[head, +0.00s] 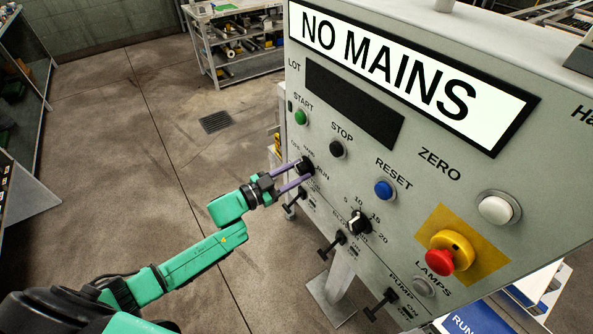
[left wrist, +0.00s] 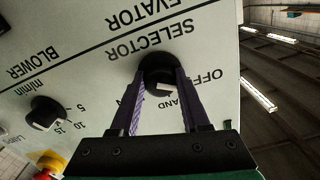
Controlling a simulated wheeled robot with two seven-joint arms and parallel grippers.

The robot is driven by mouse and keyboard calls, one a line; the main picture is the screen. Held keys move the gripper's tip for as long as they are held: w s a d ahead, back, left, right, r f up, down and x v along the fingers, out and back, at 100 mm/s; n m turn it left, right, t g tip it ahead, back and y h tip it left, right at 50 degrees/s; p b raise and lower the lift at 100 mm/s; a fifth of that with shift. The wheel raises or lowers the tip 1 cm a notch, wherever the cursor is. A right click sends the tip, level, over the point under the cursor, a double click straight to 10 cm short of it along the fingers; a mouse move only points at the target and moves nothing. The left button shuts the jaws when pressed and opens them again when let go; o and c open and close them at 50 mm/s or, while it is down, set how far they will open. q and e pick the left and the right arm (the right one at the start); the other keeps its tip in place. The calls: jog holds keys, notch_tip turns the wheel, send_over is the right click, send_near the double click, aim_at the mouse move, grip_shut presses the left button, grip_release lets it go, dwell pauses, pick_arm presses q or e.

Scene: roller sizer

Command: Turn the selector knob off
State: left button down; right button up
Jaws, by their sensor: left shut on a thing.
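The black selector knob (head: 306,166) is on the left part of the grey control panel, below the STOP button. In the left wrist view the knob (left wrist: 160,68) sits under the word SELECTOR, with OFF and HAND printed beside it; the panel appears upside down there. My left gripper (head: 301,174) is shut on the knob, with one purple finger on each side. In the left wrist view its fingers (left wrist: 161,84) partly hide the knob. A small white mark shows between them, but I cannot tell which setting it points at. My right gripper is not in view.
Close by are the green START button (head: 300,117), black STOP button (head: 336,149), blue RESET button (head: 384,190), blower knob (head: 358,223) and red emergency stop (head: 440,261). Black toggle levers (head: 331,245) stick out below. The floor left of the panel is clear.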

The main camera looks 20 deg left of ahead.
pick_arm(q)
jog(key=shift+f, duration=0.1)
jog(key=shift+c, duration=1.9)
grip_release()
jog(key=b+v, duration=0.2)
jog(key=v, duration=1.2)
jog(key=shift+s+a, duration=0.2)
jog(key=shift+s, duration=0.1)
